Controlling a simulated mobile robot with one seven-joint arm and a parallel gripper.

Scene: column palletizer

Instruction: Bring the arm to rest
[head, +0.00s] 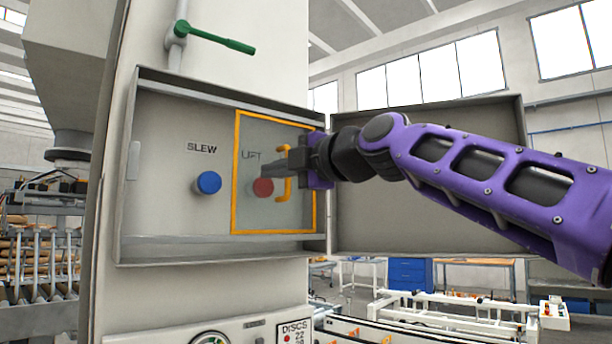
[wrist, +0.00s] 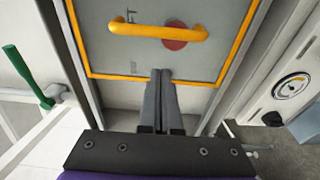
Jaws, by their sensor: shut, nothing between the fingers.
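My purple arm reaches in from the right in the head view, and my gripper (head: 266,170) is in front of the open control box (head: 160,215). In the wrist view my gripper (wrist: 160,74) has its two fingers together with nothing between them. The handle (wrist: 158,31) is beyond the fingertips in the wrist view. Whether the fingers touch the panel I cannot tell.
A red button (head: 262,188) marked LIFT shows behind the clear panel. A blue button (head: 208,183) marked SLEW is left of it, uncovered. The box door (head: 430,215) stands open on the right. A green lever (head: 215,38) is above, and a gauge (head: 210,339) is below.

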